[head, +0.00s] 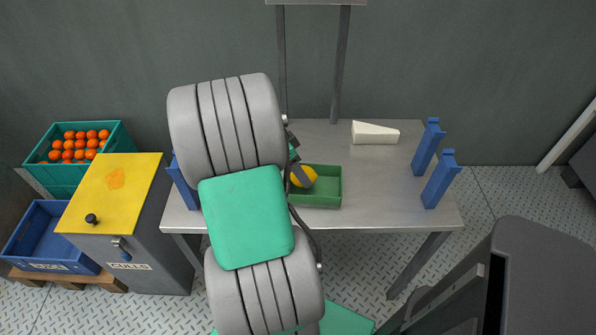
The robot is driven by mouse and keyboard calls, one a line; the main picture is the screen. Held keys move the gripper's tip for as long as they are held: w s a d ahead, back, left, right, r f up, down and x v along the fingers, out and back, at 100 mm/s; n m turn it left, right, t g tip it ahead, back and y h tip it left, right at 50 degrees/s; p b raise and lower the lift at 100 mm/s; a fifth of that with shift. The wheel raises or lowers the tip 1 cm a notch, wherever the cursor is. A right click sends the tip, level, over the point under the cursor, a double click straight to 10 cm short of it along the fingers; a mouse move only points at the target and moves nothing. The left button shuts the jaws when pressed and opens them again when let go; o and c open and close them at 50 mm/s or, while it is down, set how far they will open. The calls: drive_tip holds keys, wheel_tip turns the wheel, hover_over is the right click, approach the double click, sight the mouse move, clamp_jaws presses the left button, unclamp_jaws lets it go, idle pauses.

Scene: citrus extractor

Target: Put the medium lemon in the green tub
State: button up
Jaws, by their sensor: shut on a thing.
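A yellow lemon (304,177) shows between the fingers of my gripper (303,173). My gripper is shut on the lemon. The green tub (327,171) stands on the metal table, and the lemon is over or inside its left part. I cannot tell whether the lemon touches the tub's floor. My grey and green arm hides the left end of the tub and much of the table's left side. No other lemon is visible, so its size cannot be compared.
The metal table (385,187) also bears a white wedge (375,132) and blue posts (440,180) at its right. A yellow-topped culls bin (113,195), a teal crate of oranges (110,133) and a blue crate (47,238) stand left. The table's right middle is clear.

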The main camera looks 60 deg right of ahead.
drive_tip(key=shift+f+b, duration=1.1)
drive_tip(key=shift+f, duration=0.35)
drive_tip(key=o, duration=1.6)
drive_tip(key=shift+c, duration=0.2)
drive_tip(key=shift+r, duration=0.15)
drive_tip(key=p+v, duration=0.1)
drive_tip(key=v, duration=0.6)
drive_tip(key=shift+w+r, duration=0.2)
drive_tip(key=shift+r, duration=0.05)
drive_tip(key=shift+a, duration=0.1)
